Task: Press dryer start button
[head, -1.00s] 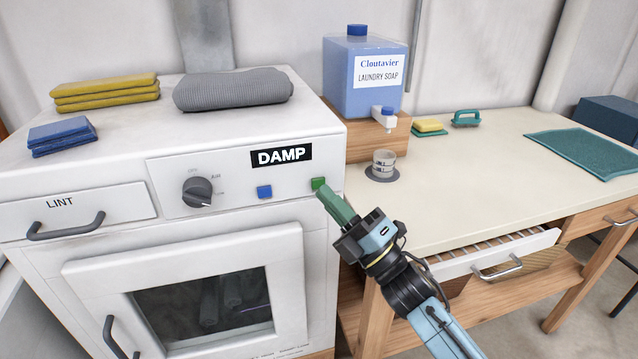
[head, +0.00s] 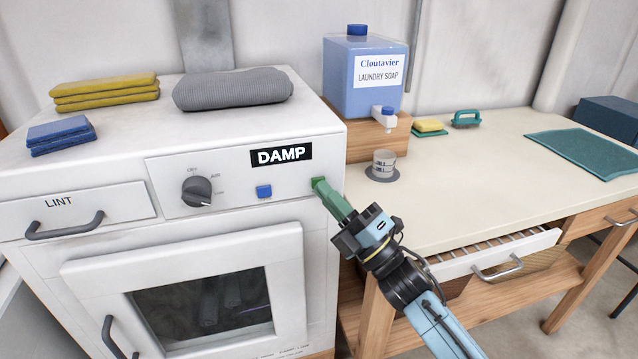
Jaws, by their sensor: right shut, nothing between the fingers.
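The white dryer (head: 240,221) stands at the left with a control panel on its front. The green button (head: 314,183) is at the panel's right end, mostly hidden behind my gripper's tips. My right gripper (head: 322,186) is shut and empty. Its green fingers point up and left, and their tips overlap the button; I cannot tell for sure whether they touch it. A blue button (head: 264,191) and a dark knob (head: 197,191) are to the left on the same panel. A DAMP label (head: 281,156) is above them. My left gripper is not in view.
Folded grey cloth (head: 233,89), yellow cloths (head: 105,92) and blue cloths (head: 61,136) lie on the dryer. A laundry soap container (head: 364,80) stands on a wooden block (head: 376,137) on the worktop (head: 470,170). A slatted drawer (head: 500,255) is partly open right of my arm.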

